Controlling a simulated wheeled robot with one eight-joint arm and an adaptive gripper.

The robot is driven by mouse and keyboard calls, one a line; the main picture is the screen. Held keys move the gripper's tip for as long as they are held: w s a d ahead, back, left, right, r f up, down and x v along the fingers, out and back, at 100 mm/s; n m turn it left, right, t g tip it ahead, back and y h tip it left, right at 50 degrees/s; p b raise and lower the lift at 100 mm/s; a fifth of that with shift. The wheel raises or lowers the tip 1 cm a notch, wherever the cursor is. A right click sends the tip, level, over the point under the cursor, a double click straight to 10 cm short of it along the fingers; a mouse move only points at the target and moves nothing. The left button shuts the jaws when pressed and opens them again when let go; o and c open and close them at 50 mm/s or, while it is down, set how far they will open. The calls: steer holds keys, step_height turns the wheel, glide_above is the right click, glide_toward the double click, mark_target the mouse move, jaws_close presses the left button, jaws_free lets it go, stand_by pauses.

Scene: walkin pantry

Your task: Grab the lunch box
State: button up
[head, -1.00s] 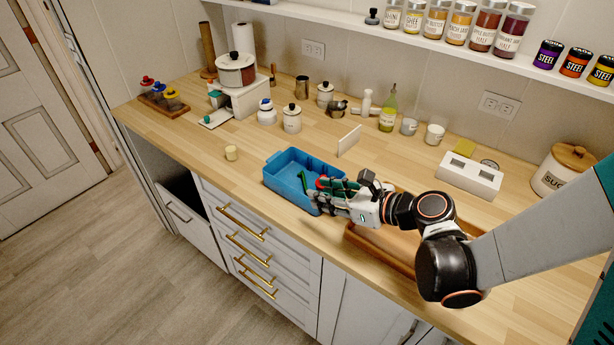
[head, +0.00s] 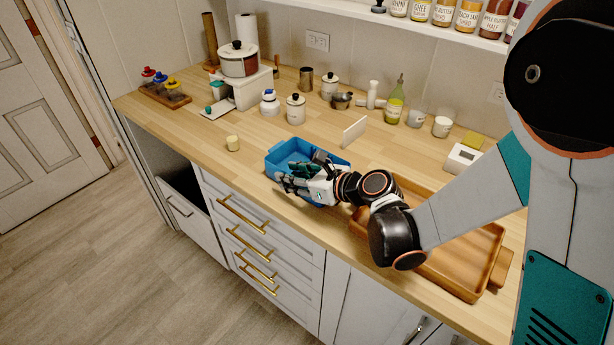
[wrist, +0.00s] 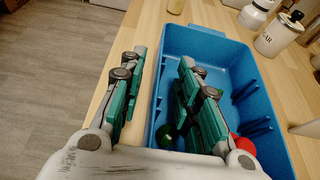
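The lunch box is likely the open blue box (head: 291,148) near the counter's front edge in the head view; it fills the middle and right of the wrist view (wrist: 212,42). A red item (wrist: 244,147) and a green item (wrist: 166,134) lie inside it, partly hidden by my gripper. My gripper (wrist: 162,58) is open, its two fingers pointing along the box's left wall in the wrist view. One finger is outside that wall and the other inside. Whether either touches the wall I cannot tell. In the head view, my gripper (head: 288,180) covers the box's front side.
A wooden tray (head: 440,275) lies right of the box, under my arm. Canisters (head: 296,108) line the back. The counter left of the box is mostly clear.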

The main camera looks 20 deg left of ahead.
steer(key=shift+w+a+f, duration=0.1)
steer(key=shift+a, duration=0.25)
jaws_close()
